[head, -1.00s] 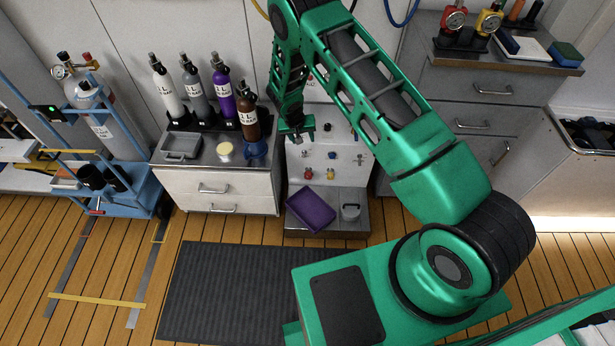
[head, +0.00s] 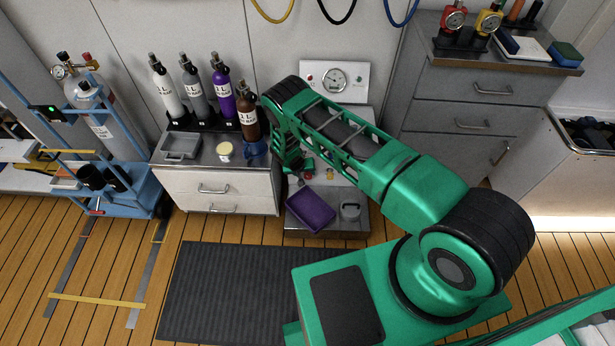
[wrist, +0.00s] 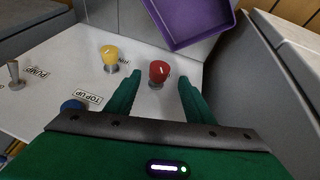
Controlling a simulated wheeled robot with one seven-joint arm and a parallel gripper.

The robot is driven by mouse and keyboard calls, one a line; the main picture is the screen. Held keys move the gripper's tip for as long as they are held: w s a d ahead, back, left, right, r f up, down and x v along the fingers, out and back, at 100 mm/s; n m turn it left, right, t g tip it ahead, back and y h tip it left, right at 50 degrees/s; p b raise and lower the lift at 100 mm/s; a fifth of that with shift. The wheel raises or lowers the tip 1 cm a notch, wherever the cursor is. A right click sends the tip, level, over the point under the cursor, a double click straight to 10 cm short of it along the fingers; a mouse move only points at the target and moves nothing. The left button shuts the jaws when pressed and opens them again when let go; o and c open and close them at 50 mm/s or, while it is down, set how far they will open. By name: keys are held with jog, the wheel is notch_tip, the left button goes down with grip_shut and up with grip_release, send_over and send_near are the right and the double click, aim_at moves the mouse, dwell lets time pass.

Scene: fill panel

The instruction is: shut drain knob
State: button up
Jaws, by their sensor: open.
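A red knob (wrist: 159,72) on a short metal stem stands out from the white panel (wrist: 60,50) in the wrist view. The knob appears at or just beyond the fingertips; I cannot tell the exact gap. In the head view the red knob (head: 308,176) shows low on the panel beside my gripper (head: 298,179).
A yellow knob (wrist: 110,53), a blue knob (wrist: 72,106) near a TOP UP label and a metal PUMP lever (wrist: 15,72) share the panel. A purple tray (wrist: 190,20) lies near the red knob. A grey cabinet (wrist: 275,75) stands close on the right.

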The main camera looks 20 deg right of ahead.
aim_at(307, 175)
jog(key=shift+x, duration=2.75)
jog(key=shift+c, duration=0.2)
jog(key=c, duration=1)
